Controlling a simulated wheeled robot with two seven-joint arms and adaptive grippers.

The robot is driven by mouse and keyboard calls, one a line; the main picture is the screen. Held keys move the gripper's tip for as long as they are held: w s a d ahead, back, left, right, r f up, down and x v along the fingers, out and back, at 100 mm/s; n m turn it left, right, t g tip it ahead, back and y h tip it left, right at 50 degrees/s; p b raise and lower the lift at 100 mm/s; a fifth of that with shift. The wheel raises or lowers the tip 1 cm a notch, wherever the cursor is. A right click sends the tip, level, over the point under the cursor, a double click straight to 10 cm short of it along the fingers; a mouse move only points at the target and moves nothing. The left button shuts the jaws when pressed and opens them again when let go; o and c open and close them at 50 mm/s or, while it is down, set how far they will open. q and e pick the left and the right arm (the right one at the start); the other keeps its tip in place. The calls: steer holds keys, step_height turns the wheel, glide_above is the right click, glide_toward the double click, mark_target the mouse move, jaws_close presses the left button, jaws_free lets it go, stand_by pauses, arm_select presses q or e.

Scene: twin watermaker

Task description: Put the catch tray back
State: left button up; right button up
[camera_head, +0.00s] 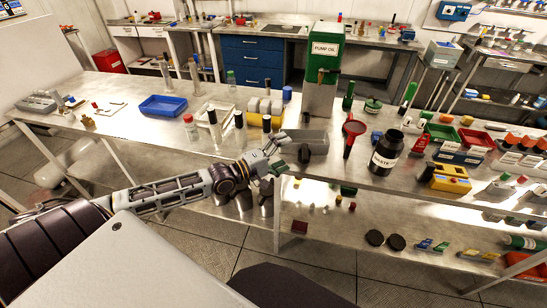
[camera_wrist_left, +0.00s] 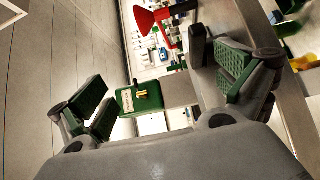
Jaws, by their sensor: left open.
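A grey, low box that looks like the catch tray (camera_head: 313,137) sits at the front edge of the steel bench, in front of the pump oil dispenser (camera_head: 326,50). A dark rounded part, perhaps its handle (camera_head: 304,154), faces me. My left gripper (camera_head: 280,154) is open and empty, just left of this handle. In the left wrist view its fingers (camera_wrist_left: 170,92) are spread wide, with the dispenser (camera_wrist_left: 140,98) far behind the gap. A dark upright piece (camera_wrist_left: 197,47) shows beside the right finger; I cannot tell whether they touch. My right gripper is out of view.
Bottles (camera_head: 190,128) and a yellow block (camera_head: 264,121) stand left of the tray. A red funnel (camera_head: 353,128) and a black waste jar (camera_head: 386,152) stand to its right. A lower shelf (camera_head: 335,222) holds small parts. Floor is free in front.

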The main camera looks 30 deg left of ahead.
arm_select(q)
steer(key=shift+v, duration=2.1)
